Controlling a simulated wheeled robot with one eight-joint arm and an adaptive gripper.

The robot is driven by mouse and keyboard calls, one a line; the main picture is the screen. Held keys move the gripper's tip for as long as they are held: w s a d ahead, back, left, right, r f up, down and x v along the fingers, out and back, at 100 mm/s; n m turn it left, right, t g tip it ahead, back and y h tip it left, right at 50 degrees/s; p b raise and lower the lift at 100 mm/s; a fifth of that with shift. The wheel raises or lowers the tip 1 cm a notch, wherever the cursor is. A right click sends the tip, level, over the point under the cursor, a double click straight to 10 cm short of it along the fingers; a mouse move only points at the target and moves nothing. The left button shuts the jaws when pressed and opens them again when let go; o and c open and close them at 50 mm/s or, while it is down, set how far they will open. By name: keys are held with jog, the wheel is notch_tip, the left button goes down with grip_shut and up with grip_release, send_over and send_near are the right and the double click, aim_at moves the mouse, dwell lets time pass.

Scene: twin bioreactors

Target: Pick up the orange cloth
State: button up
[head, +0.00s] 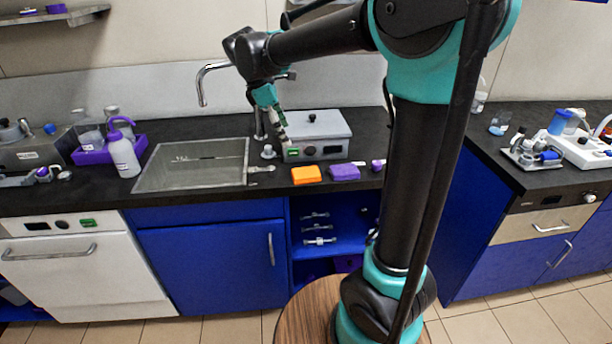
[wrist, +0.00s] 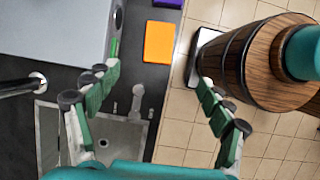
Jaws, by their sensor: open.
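The orange cloth (head: 306,175) lies folded flat on the black counter, near its front edge, just right of the sink. In the wrist view the orange cloth (wrist: 159,42) shows ahead of my gripper, between the lines of its two fingers and nearer the left one. My gripper (head: 283,136) is above the counter by the grey box, up and left of the cloth in the head view. In the wrist view my gripper (wrist: 160,95) has its green fingers spread wide with nothing between them. It does not touch the cloth.
A purple cloth (head: 344,173) lies right beside the orange one. A grey box-shaped device (head: 318,133) stands behind them. The sink (head: 194,165) with its faucet (head: 203,88) is to the left. A purple tray (head: 92,152) and a white bottle (head: 123,155) stand farther left.

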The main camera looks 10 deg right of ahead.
aim_at(304, 172)
jog(key=shift+n, duration=0.6)
jog(key=x, duration=1.5)
jog(key=shift+f, duration=0.3)
jog(key=c, duration=1)
jog(key=shift+r, duration=0.1)
jog(key=shift+c, duration=0.2)
notch_tip(304, 172, up, 20)
